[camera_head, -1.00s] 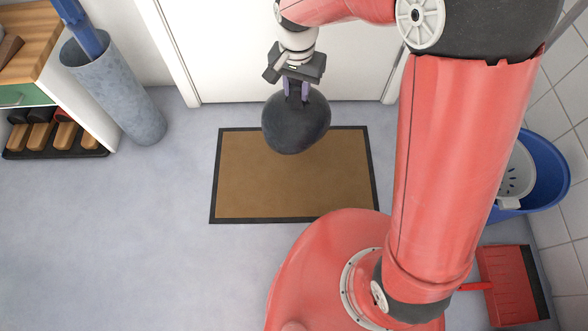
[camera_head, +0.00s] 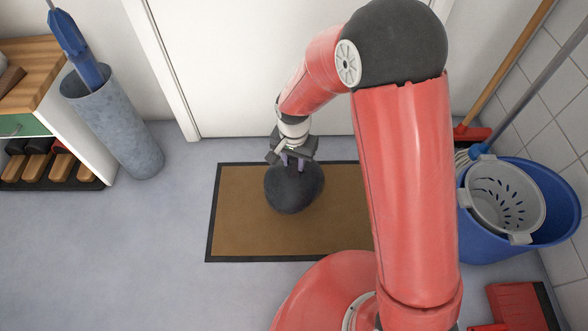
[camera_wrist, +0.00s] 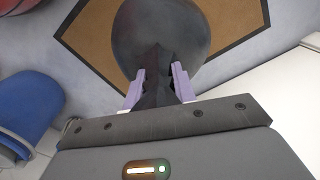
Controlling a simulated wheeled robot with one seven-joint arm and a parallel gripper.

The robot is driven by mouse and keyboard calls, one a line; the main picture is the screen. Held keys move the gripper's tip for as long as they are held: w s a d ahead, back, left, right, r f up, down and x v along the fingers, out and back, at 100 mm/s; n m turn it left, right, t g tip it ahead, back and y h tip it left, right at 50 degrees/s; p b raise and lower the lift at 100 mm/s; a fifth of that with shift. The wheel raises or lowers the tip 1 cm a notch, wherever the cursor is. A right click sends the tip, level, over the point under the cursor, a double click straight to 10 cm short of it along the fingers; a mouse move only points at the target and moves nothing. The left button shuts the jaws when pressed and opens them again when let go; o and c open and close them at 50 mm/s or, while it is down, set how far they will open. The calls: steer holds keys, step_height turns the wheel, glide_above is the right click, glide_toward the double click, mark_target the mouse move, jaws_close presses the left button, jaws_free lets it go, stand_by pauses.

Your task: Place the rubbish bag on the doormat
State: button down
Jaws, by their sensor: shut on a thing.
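The dark grey rubbish bag (camera_head: 293,190) hangs upright from my gripper (camera_head: 296,163), which is shut on its gathered top. In the wrist view the bag (camera_wrist: 160,40) bulges out beyond the two purple fingers (camera_wrist: 158,84). The doormat (camera_head: 240,235) is brown with a black border and lies flat on the floor before the white door. In the head view the bag shows against the middle of the mat, low over it. I cannot tell whether its bottom touches the mat. My arm hides the mat's right end.
A blue mop bucket with a grey wringer (camera_head: 505,200) stands at the right by the tiled wall, with a red dustpan (camera_head: 520,305) in front. A grey umbrella stand (camera_head: 115,125) and a shoe shelf (camera_head: 50,170) stand left. The floor left of the mat is clear.

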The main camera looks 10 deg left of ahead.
steer(key=shift+f+b, duration=0.45)
steer(key=shift+f, duration=1.6)
steer(key=shift+f, duration=0.2)
steer(key=c, duration=1.1)
jaws_free()
step_height(320, 180, up, 12)
steer(key=shift+r+p, duration=0.2)
steer(key=shift+p, duration=1.05)
